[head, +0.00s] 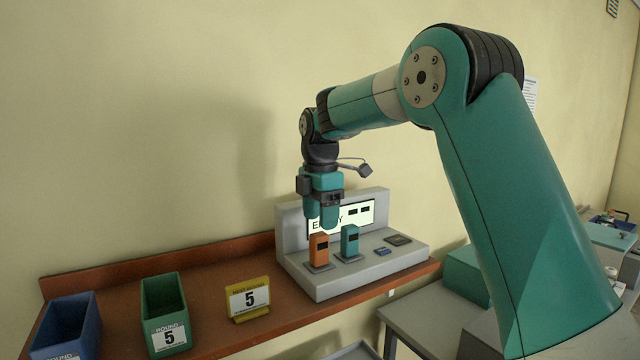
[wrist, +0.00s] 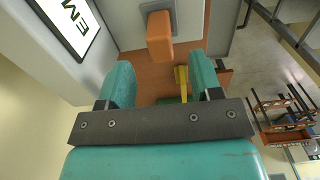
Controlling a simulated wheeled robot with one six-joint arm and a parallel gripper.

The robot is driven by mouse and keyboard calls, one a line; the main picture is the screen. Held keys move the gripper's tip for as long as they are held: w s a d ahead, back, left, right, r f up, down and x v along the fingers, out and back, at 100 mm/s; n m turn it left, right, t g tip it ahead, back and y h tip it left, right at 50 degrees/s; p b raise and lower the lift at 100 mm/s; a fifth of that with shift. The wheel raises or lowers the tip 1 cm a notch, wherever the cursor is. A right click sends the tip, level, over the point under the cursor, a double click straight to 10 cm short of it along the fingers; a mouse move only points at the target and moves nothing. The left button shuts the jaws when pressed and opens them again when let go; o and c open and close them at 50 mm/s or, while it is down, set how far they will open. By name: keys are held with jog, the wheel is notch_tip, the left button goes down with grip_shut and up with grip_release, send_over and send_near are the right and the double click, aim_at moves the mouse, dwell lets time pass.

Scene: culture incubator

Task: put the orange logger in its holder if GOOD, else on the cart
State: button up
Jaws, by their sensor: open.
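The orange logger (head: 319,250) stands upright on a grey pad on the light grey station (head: 345,288). A teal logger (head: 349,243) stands on the pad to its right. My gripper (head: 325,222) is open and empty, above the orange logger. In the wrist view the orange logger (wrist: 160,36) lies beyond the gap between the open fingers (wrist: 160,78), apart from both. The station's display (head: 368,212) is partly hidden by my gripper; E and Y show there, and E and M show in the wrist view. I cannot tell which thing is the cart.
On the brown shelf (head: 215,265) stand a blue bin (head: 68,325), a green bin (head: 163,305) marked 5 and a yellow-framed sign (head: 249,298) with a 5. A dark flat square (head: 398,240) and a small blue item (head: 382,252) lie on the station's right. Grey tables stand lower right.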

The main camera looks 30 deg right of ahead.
notch_tip(320, 180, up, 9)
dwell(0.7)
